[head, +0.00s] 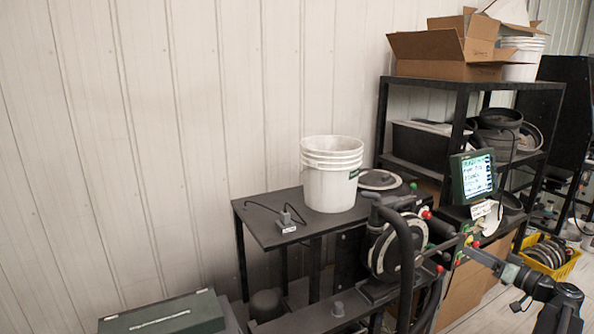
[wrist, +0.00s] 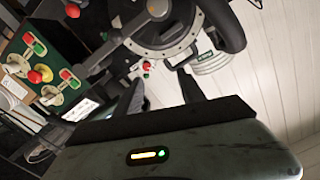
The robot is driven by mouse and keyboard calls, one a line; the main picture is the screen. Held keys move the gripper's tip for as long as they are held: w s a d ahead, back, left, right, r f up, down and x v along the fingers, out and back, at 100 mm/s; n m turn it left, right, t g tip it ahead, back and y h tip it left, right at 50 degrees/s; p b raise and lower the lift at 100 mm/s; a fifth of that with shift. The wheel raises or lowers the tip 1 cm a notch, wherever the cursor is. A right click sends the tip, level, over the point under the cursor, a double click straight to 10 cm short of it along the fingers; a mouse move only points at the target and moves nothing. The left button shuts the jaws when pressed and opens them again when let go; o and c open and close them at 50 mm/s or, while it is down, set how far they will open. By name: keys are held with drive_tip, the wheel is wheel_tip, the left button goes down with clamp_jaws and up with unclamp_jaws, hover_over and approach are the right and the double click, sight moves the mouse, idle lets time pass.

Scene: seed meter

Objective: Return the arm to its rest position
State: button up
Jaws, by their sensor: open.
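My arm (head: 552,300) reaches in from the lower right in the head view, its forearm pointing left toward the seed meter. In the wrist view my gripper (wrist: 162,88) is open, with its two dark fingers spread and nothing seen between them. The seed meter, a round housing with a pale ring (head: 385,250), stands on the dark bench with a black hose in front of it. It also shows beyond the fingers in the wrist view (wrist: 150,22). The exact gap between fingertips and machine cannot be told.
A lit display (head: 472,176) stands behind the arm, above a panel with coloured knobs (wrist: 40,75). A white bucket stack (head: 332,175) is on the dark table. A yellow crate (head: 553,262) sits at right. A green case (head: 165,315) is at lower left.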

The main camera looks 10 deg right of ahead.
drive_tip(key=w+a+f+g+y, duration=0.1)
drive_tip(key=w+a+f+g, duration=0.25)
drive_tip(key=a, duration=0.65)
drive_tip(key=w+a+f+n+g+y, duration=0.1)
drive_tip(key=w+a+f+g, duration=0.3)
drive_tip(key=a, duration=0.5)
drive_tip(key=w+a+f+g+y, duration=0.1)
drive_tip(key=w+a+f+g, duration=0.1)
drive_tip(key=a+f, duration=0.6)
drive_tip(key=s+a+f+g+h, duration=0.2)
drive_tip(key=s+a, duration=0.1)
drive_tip(key=a, duration=0.6)
drive_tip(key=s+a+f+g+h, duration=0.3)
drive_tip(key=a, duration=0.6)
drive_tip(key=s+a+f+g+h, duration=0.2)
drive_tip(key=s+a+f+h, duration=0.1)
drive_tip(key=a, duration=0.6)
drive_tip(key=shift+s+g, duration=0.35)
drive_tip(key=shift+s, duration=0.05)
drive_tip(key=shift+d, duration=0.1)
